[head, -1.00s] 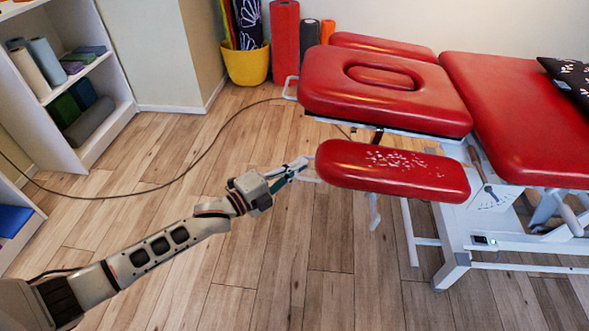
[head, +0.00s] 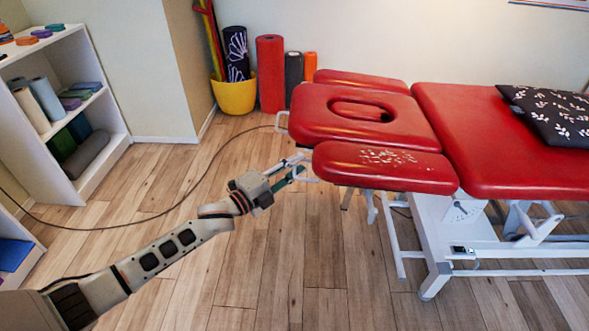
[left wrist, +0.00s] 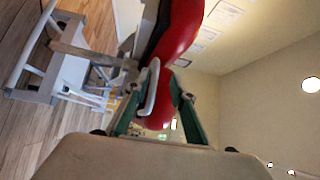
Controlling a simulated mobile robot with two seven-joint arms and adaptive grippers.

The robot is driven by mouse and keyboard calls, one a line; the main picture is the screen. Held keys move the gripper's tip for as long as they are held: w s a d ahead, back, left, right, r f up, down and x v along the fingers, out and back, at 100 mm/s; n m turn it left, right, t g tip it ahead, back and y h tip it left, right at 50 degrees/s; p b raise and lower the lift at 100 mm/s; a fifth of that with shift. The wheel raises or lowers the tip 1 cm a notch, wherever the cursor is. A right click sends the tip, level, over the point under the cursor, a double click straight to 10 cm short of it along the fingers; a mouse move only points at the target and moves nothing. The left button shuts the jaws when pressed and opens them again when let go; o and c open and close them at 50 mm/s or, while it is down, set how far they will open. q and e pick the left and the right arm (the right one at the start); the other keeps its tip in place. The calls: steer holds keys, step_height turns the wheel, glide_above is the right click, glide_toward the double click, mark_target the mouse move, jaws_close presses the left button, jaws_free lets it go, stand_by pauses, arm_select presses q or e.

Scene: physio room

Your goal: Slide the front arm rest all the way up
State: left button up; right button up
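The front arm rest (head: 385,170) is a red pad with pale worn patches, on the near side of the red face cushion (head: 350,115). It looks level, its top close to the cushion's front edge. A white handle loop (head: 308,178) sticks out from its left end. My left gripper (head: 303,168) is at this loop, its fingers spread apart. In the left wrist view the loop (left wrist: 151,90) lies between the two green-sided fingers (left wrist: 155,78), and they do not look closed on it. My right gripper is in neither view.
The treatment table (head: 500,150) fills the right, with a dark patterned cushion (head: 550,112) on it and a white frame (head: 440,240) below. A shelf (head: 110,165) stands at left. A black cable (head: 190,185) crosses the wooden floor. Free floor lies around my arm.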

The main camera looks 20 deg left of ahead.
arm_select(q)
steer(key=shift+f, duration=0.25)
steer(key=shift+s+a+f, duration=0.1)
steer(key=shift+s+a, duration=0.15)
steer(key=shift+s, duration=0.2)
steer(key=v, duration=1.1)
